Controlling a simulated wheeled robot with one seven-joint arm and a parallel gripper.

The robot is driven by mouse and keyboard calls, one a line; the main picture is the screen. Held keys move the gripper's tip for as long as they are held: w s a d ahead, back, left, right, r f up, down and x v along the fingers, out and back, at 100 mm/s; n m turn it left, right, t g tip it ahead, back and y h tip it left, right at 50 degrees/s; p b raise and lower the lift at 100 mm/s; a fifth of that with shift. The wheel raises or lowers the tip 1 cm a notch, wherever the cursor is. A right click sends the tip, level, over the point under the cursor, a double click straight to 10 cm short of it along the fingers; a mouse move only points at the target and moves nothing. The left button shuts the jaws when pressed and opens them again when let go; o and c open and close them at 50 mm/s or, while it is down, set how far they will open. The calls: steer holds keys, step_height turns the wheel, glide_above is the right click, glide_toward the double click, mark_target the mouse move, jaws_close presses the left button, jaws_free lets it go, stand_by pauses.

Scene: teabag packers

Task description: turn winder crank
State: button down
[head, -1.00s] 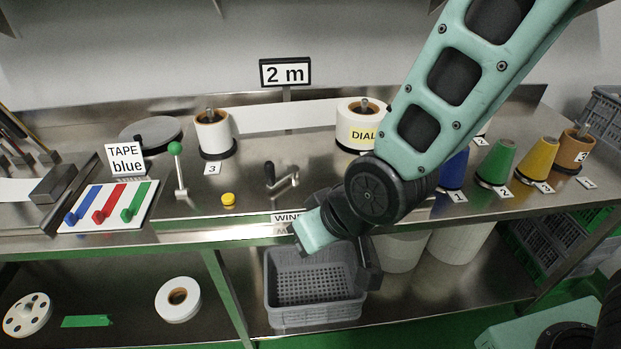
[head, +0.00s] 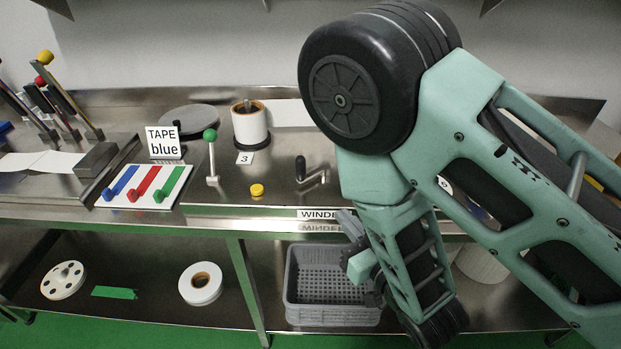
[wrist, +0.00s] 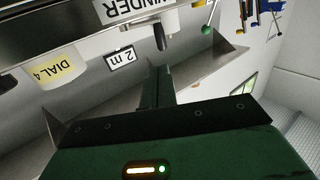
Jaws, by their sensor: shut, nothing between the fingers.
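The winder crank (head: 314,178) is a grey metal arm with an upright black handle. It stands on the steel bench above the "WINDER" label (head: 320,214). In the wrist view, which is upside down, the black crank handle (wrist: 160,38) shows just beyond my fingertips. My gripper (head: 350,222) is in front of the bench edge, below and right of the crank, partly hidden by my arm. In the wrist view my gripper (wrist: 158,72) has its fingers together with nothing between them. I see a small gap between fingertips and handle in the picture; its depth is unclear.
A green-knobbed lever (head: 211,155) and a yellow button (head: 257,189) stand left of the crank. A white roll (head: 250,124) is behind. A grey crate (head: 332,315) sits on the lower shelf. In the wrist view are a "2 m" sign (wrist: 121,57) and a "DIAL 4" roll (wrist: 55,72).

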steer(key=shift+w+b, duration=0.6)
steer(key=shift+b, duration=0.6)
steer(key=b, duration=0.1)
glide_toward(302, 171)
steer(key=x, duration=0.5)
steer(key=shift+w+r, duration=0.2)
steer(key=shift+w, duration=0.15)
steer(key=shift+w+a+f, duration=0.15)
steer(key=shift+w+a, duration=0.15)
steer(key=shift+w, duration=0.25)
steer(key=shift+a, duration=0.1)
